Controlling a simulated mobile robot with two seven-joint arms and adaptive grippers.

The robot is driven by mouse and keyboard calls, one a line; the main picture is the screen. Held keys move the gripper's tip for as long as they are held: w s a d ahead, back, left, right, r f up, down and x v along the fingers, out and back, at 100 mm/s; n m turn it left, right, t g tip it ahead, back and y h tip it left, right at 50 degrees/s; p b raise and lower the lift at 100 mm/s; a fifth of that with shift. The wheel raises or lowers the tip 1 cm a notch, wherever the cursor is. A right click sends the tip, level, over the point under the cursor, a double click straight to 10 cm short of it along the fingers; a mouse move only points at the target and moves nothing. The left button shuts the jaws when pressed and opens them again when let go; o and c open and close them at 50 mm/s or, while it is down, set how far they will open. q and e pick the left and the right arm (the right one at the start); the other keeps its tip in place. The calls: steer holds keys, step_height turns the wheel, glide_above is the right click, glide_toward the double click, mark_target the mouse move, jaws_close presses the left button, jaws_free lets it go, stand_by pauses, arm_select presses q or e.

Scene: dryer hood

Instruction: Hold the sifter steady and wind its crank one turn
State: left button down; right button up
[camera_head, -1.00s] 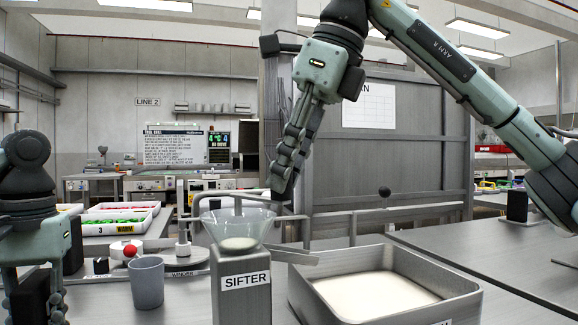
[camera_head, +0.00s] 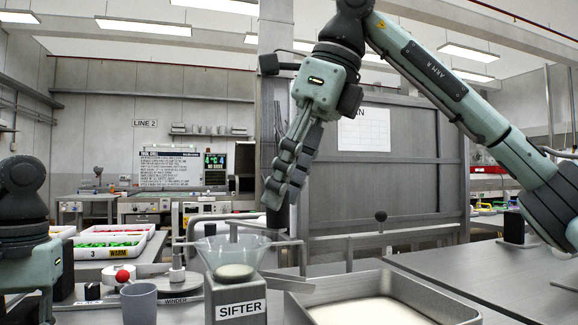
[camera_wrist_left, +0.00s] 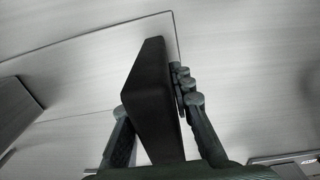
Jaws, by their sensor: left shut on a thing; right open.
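The sifter (camera_head: 236,303), a grey labelled box with a clear funnel (camera_head: 233,257) holding pale powder, stands upright at the lower middle of the head view. My right gripper (camera_head: 276,198) is open and empty, pointing down above and just behind the funnel, apart from it. A black ball knob (camera_head: 381,216) on a thin stem stands to the right; I cannot tell whether it belongs to the crank. My left gripper (camera_wrist_left: 157,110) is shut on a dark upright block (camera_wrist_left: 152,85) in the left wrist view. The left fingers are below the head view's edge.
A metal tray (camera_head: 437,292) of pale powder sits right of the sifter. A grey cup (camera_head: 139,304) and a winder (camera_head: 178,276) with a red knob (camera_head: 122,276) are to its left. Metal rails run behind. The right bench (camera_head: 490,268) has free room.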

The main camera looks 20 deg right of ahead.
steer(key=v, duration=1)
steer(key=shift+r, duration=0.25)
steer(key=shift+c, duration=1.1)
steer(key=a+m+h, duration=0.1)
steer(key=a+m, duration=0.1)
steer(key=a, duration=0.1)
steer(key=a+f+m+h, duration=0.1)
steer(key=a+m, duration=0.1)
steer(key=a, duration=0.1)
steer(key=w+a+f+m, duration=0.1)
steer(key=a+m, duration=0.1)
steer(key=a, duration=0.1)
steer(key=shift+a+m+g+h, duration=0.3)
steer(key=shift+m+h, duration=0.1)
jaws_close()
steer(key=s+x, duration=0.1)
steer(key=x, duration=0.7)
steer(key=shift+s+f, duration=0.3)
steer(key=shift+f, duration=0.3)
steer(key=shift+d, duration=0.15)
